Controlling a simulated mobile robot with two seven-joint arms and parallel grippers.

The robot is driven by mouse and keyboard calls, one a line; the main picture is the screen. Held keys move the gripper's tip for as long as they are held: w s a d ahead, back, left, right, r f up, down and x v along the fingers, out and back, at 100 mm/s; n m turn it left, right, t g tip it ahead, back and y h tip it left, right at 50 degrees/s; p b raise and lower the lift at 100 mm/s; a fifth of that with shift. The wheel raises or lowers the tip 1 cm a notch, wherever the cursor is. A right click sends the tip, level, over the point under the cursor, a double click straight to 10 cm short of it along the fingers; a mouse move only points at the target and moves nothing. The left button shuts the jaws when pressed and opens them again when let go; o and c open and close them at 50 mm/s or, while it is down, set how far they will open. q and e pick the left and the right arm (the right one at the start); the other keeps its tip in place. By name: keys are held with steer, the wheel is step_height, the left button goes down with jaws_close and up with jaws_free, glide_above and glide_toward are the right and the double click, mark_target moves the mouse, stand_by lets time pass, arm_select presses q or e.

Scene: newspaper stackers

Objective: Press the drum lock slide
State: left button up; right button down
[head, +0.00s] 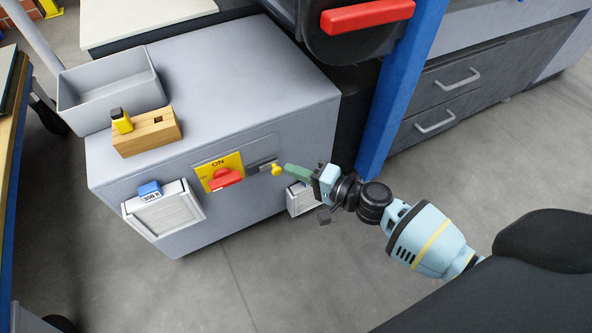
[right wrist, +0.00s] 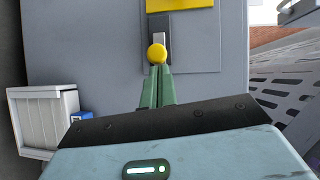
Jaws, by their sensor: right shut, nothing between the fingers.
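The drum lock slide is a small metal bar with a yellow knob (head: 277,170) on the front of the grey cabinet, just right of a yellow ON plate with a red switch (head: 227,178). In the right wrist view the yellow knob (right wrist: 157,53) is centred, with the metal slide behind it. My right gripper (head: 287,168) is shut and empty, its green fingers pointing at the knob. In the right wrist view its fingertips (right wrist: 157,70) are at the knob's near edge; I cannot tell whether they touch. My left gripper is not in view.
The cabinet top holds a grey bin (head: 108,92) and a wooden block (head: 148,132) with a yellow-and-black piece. A white louvred vent (head: 165,213) with a blue tag is on the cabinet front. A blue post (head: 398,100) stands right of the cabinet. The floor in front is open.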

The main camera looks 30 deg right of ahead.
mark_target(261, 170)
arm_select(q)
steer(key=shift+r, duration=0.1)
arm_select(e)
steer(key=shift+s+a, duration=0.1)
steer(key=shift+a, duration=1.95)
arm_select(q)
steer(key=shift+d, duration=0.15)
arm_select(e)
steer(key=shift+d+r, duration=0.1)
